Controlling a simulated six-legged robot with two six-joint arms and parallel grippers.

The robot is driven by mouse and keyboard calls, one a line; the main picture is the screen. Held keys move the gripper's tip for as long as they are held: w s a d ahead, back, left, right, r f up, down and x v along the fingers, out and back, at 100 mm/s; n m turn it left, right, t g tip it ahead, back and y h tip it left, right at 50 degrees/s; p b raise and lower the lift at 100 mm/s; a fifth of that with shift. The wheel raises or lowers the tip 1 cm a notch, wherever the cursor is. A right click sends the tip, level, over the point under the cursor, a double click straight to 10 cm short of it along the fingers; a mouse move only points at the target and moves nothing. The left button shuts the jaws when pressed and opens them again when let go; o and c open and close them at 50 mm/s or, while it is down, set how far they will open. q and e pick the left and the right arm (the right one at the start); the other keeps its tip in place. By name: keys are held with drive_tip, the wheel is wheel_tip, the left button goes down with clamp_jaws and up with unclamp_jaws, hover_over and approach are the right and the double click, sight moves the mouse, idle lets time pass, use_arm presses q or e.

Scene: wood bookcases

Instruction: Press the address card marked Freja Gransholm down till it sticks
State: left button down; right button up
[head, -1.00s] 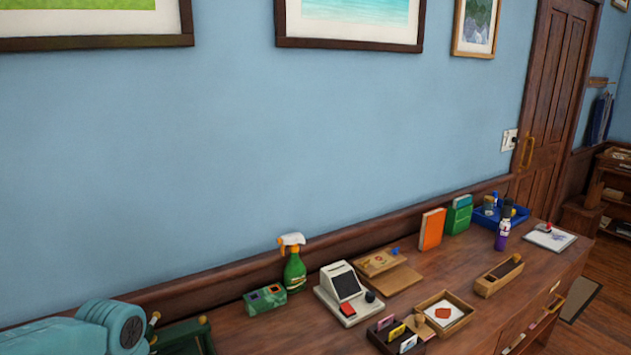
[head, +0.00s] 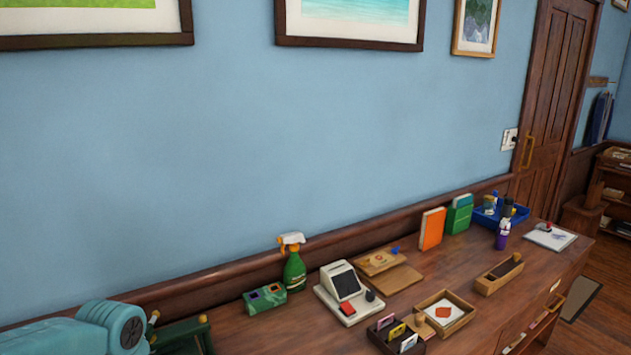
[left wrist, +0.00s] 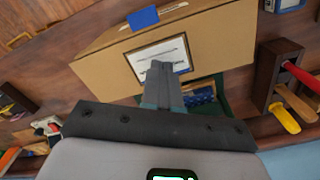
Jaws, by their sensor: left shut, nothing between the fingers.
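A pale address card (left wrist: 160,58) with a dark border lies on the side of a brown cardboard box (left wrist: 215,42) in the left wrist view. Its writing is too small to read. My left gripper (left wrist: 161,68) is shut and empty. Its fingertips are in front of the card's lower middle and hide part of it. I cannot tell whether they touch the card. In the head view only part of my left arm shows at the lower left; the card and box are out of that view. My right gripper is in neither view.
A dark holder (left wrist: 268,75) with red- and yellow-handled tools stands right of the box. On the desk in the head view are a green spray bottle (head: 294,268), a white card terminal (head: 345,290), a wooden tray (head: 460,324) and a blue tray (head: 517,217).

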use_arm(q)
drive_tip(key=shift+f+b, duration=0.45)
drive_tip(key=shift+f, duration=0.25)
drive_tip(key=shift+r, duration=0.2)
idle(0.5)
wheel_tip(320, 180, up, 7)
drive_tip(key=p, duration=0.6)
drive_tip(key=shift+f, duration=0.1)
